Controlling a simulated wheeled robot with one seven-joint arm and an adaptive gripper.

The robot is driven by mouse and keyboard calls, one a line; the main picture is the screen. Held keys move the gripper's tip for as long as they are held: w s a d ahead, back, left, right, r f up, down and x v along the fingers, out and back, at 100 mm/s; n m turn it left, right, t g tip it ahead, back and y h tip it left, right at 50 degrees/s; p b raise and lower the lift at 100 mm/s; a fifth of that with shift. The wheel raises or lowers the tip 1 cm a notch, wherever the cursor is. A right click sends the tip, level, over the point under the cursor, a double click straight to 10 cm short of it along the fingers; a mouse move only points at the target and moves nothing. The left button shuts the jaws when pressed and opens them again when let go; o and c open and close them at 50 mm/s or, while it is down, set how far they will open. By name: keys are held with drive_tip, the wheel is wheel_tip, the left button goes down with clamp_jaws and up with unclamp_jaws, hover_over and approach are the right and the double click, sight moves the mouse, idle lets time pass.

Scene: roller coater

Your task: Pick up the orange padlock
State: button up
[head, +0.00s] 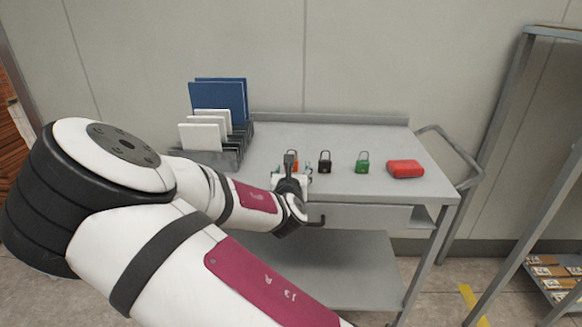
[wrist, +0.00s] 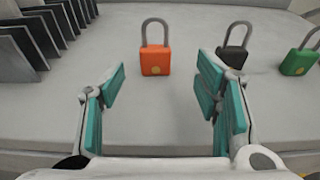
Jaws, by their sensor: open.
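The orange padlock (wrist: 155,61) stands upright on the grey cart top, its grey shackle up, in the wrist view. In the head view it is mostly hidden behind my gripper (head: 290,172), with a bit of orange showing. My gripper (wrist: 160,100) is open and empty, its teal pads spread to either side. The padlock is ahead of the fingertips, roughly centred between them and apart from both.
A black padlock (head: 325,162) and a green padlock (head: 363,162) stand to the right, then a red case (head: 405,169). A rack (head: 228,157) with upright panels is at the left. The back of the cart top (head: 330,130) is clear.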

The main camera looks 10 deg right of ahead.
drive_tip(key=shift+a+b+x, duration=0.15)
drive_tip(key=shift+b+x, duration=0.2)
drive_tip(key=shift+x, duration=1.6)
drive_tip(key=shift+a+b+x, duration=0.15)
drive_tip(key=shift+b+x, duration=0.15)
drive_tip(key=shift+x, duration=1.65)
drive_tip(key=shift+f, duration=0.15)
drive_tip(key=c, duration=1.4)
